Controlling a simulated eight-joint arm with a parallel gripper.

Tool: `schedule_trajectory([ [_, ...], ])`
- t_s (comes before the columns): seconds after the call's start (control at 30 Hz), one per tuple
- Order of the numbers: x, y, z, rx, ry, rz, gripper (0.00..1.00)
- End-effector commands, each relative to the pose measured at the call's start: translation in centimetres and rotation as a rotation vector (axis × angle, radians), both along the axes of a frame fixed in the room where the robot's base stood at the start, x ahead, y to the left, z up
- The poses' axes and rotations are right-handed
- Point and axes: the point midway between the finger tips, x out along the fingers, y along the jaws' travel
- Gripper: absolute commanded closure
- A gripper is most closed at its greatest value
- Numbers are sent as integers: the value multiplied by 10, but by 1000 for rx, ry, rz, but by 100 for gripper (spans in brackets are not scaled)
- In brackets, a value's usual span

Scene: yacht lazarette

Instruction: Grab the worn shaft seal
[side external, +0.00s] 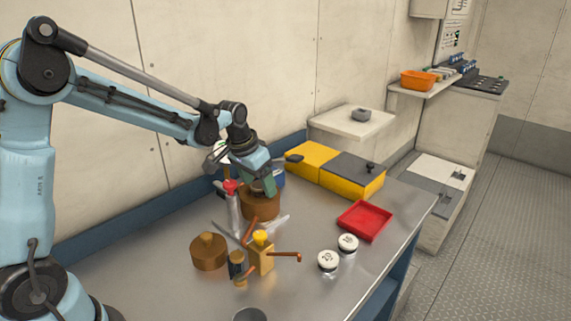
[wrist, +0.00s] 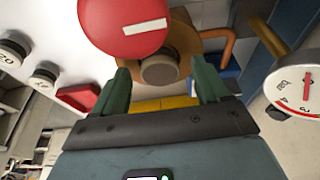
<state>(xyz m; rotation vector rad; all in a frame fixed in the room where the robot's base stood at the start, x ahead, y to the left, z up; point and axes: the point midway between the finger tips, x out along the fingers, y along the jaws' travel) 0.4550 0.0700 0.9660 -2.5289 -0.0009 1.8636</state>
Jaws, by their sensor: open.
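My gripper (side external: 262,186) is open, pointing down over a brown round housing (side external: 261,206) near the back of the metal bench. In the wrist view, its green fingers (wrist: 161,72) stand on either side of a dull brown-grey round plug (wrist: 160,71) on the brown housing (wrist: 184,35). A gap shows between the plug and each finger. This plug may be the worn shaft seal, but I cannot tell for certain. A second brown round piece with a knob (side external: 208,252) stands at the front left.
A red-topped post (side external: 232,188) stands close beside my gripper. A brass block with copper pipes (side external: 262,257) is in front. Two white-topped pucks (side external: 328,261) (side external: 348,242), a red tray (side external: 373,207) and yellow boxes (side external: 312,158) are to the right. A gauge (wrist: 297,95) shows in the wrist view.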

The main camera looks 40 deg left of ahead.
Motion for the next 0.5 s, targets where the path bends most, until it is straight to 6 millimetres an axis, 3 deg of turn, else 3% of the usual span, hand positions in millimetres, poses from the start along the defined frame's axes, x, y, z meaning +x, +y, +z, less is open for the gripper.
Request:
schedule_trajectory([
  [0.07, 0, 0, 0, 0, 0, 0, 28],
  [0.43, 0, 0, 0, 0, 0, 0, 84],
  [0.5, 0, 0, 0, 0, 0, 0, 86],
])
